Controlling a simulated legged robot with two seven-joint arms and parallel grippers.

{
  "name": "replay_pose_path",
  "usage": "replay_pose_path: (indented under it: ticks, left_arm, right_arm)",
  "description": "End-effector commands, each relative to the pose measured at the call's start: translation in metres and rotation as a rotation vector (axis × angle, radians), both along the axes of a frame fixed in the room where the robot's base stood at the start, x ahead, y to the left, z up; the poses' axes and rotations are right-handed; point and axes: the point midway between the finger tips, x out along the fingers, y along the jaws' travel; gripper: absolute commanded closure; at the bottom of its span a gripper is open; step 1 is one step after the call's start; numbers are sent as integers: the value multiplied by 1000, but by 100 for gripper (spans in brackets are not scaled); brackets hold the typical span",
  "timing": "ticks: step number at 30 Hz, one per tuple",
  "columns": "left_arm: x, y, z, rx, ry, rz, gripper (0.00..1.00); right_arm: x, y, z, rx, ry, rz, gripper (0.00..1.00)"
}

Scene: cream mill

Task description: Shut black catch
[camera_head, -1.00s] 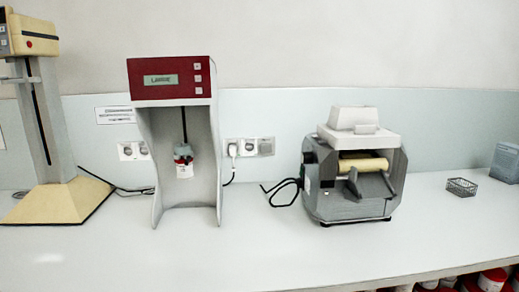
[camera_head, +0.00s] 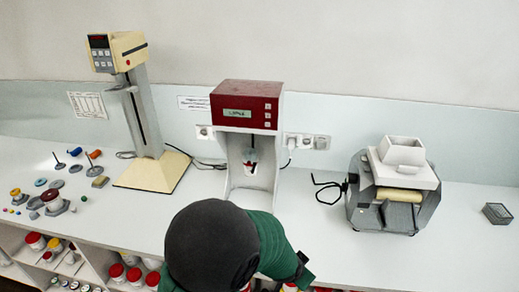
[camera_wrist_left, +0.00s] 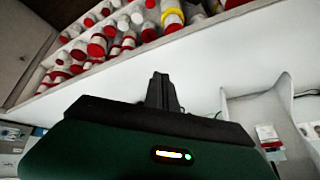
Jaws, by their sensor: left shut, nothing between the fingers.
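No black catch can be picked out with certainty. The grey mill (camera_head: 356,212) stands at the right of the counter, with a white hopper (camera_head: 402,152) on top and a cream roller (camera_head: 399,195) in front. My left gripper (camera_wrist_left: 161,82) is shut and empty in the left wrist view, apart from the mixer stand (camera_wrist_left: 268,103). In the head view my dark and green left arm covers the counter front below the mixer. My right gripper is not in view.
A cream-based stand (camera_head: 155,172) is left of the mixer, with small loose parts further left. Red-lidded jars (camera_head: 133,275) fill the shelves below the counter.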

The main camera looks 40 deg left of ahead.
Motion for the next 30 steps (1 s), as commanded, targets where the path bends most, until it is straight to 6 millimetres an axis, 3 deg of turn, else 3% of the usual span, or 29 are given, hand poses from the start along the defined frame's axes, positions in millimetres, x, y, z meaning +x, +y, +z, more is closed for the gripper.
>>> replay_pose_path:
  ticks: [1,3,6,9,12,17,30]
  left_arm:
    - [28,22,22,102,-61,-17,100]
    - [63,60,21,294,-154,-42,100]
    - [97,118,28,633,-237,-74,100]
    - [112,161,47,973,-263,-104,100]
    - [116,183,67,1229,-258,-124,100]
    - [116,193,84,1403,-245,-131,100]
    - [117,189,84,1405,-243,-133,100]
  right_arm:
    - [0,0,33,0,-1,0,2]
    - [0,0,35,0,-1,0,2]
    - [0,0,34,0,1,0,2]
    - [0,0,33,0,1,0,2]
    - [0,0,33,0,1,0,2]
    - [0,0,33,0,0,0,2]
    - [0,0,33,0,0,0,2]
